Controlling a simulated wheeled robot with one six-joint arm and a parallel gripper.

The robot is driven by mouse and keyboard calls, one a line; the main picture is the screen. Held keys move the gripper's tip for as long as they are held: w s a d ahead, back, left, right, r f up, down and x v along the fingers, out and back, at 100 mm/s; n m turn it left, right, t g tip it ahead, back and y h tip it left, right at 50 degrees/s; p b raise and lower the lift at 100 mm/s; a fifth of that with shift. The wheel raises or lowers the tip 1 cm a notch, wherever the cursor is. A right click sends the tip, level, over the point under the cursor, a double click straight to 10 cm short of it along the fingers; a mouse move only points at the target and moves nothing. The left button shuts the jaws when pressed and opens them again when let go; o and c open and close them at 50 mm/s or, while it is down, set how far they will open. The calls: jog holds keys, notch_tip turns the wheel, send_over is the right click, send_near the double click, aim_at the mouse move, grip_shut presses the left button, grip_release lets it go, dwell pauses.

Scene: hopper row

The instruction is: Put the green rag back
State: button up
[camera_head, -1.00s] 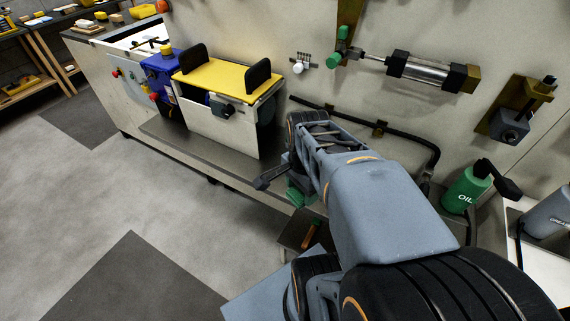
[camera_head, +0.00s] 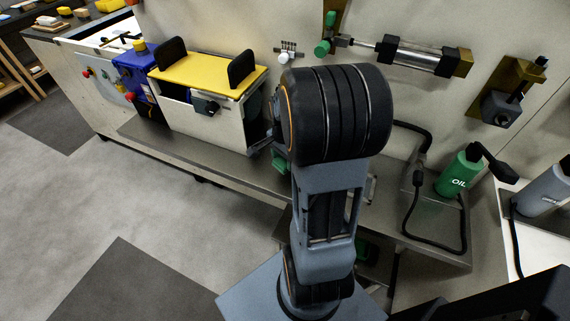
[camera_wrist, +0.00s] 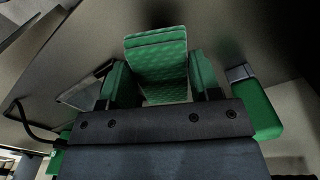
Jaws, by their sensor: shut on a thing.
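The green rag (camera_wrist: 158,62) is a patterned, folded piece of cloth in the wrist view. It stands between the two green fingers of my gripper (camera_wrist: 160,85), which is shut on it. In the head view my gripper (camera_head: 278,152) is mostly hidden behind my arm. Only a bit of green and a dark part show, above the grey ledge and just right of the yellow-topped box. The rag cannot be told apart from the green fingers there.
A white box with a yellow top (camera_head: 208,76) stands on the grey ledge (camera_head: 240,176), beside a blue unit (camera_head: 136,72). A green oil bottle (camera_head: 459,172) and a black hose (camera_head: 433,238) are at right. A cylinder (camera_head: 415,55) is on the wall. The floor at left is clear.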

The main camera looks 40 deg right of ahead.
aim_at(285, 165)
jog(key=shift+w+d+f, duration=0.25)
jog(key=shift+f, duration=0.2)
jog(key=shift+w+f, duration=0.1)
jog(key=shift+f, duration=1.5)
jog(key=shift+f+b, duration=0.2)
jog(key=shift+b, duration=0.15)
jog(key=o, duration=1)
jog(key=r+p, duration=0.1)
jog(key=r, duration=1.1)
jog(key=shift+a+r, duration=0.1)
jog(key=shift+a, duration=0.1)
jog(key=s+a+r+n+t, duration=0.1)
jog(key=s+a+n, duration=0.1)
jog(key=a+n, duration=0.3)
jog(key=s+a+n+t, duration=0.1)
jog(key=s+a+n, duration=0.1)
jog(key=a+n, duration=0.4)
jog(key=s+a+r+n+t, duration=0.1)
jog(key=s+a+n, duration=0.1)
jog(key=a+n, duration=0.3)
jog(key=shift+s+a+r+n, duration=0.3)
jog(key=shift+s+r+n, duration=0.1)
jog(key=shift+n, duration=0.1)
